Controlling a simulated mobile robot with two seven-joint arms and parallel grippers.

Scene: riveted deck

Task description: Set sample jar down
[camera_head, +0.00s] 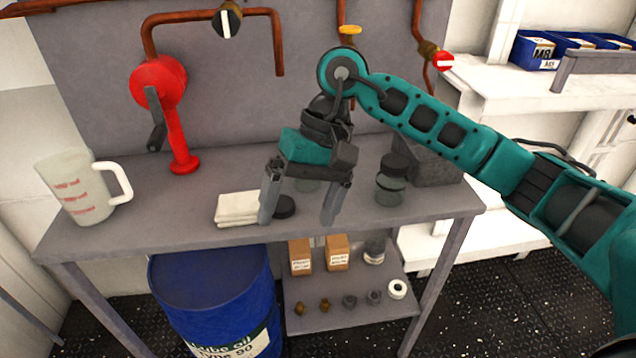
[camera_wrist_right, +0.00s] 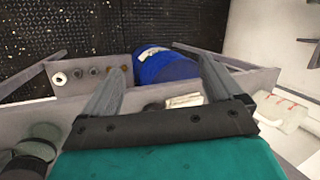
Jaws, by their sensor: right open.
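My right gripper (camera_head: 300,208) is open and empty above the front of the grey workbench (camera_head: 345,222). Its two fingers (camera_wrist_right: 160,65) also show apart in the right wrist view, with nothing between them. A greenish glass jar with a black lid (camera_head: 391,184) stands upright on the bench, right of the gripper and apart from it. My left gripper is not in view.
A folded white cloth (camera_head: 238,208) lies left of the gripper. A measuring jug (camera_head: 80,190) stands at the bench's left end, and a red stand (camera_head: 175,115) behind. A grey block (camera_head: 433,163) sits at the right. A blue drum (camera_head: 210,290) and lower shelf (camera_head: 345,314) are below.

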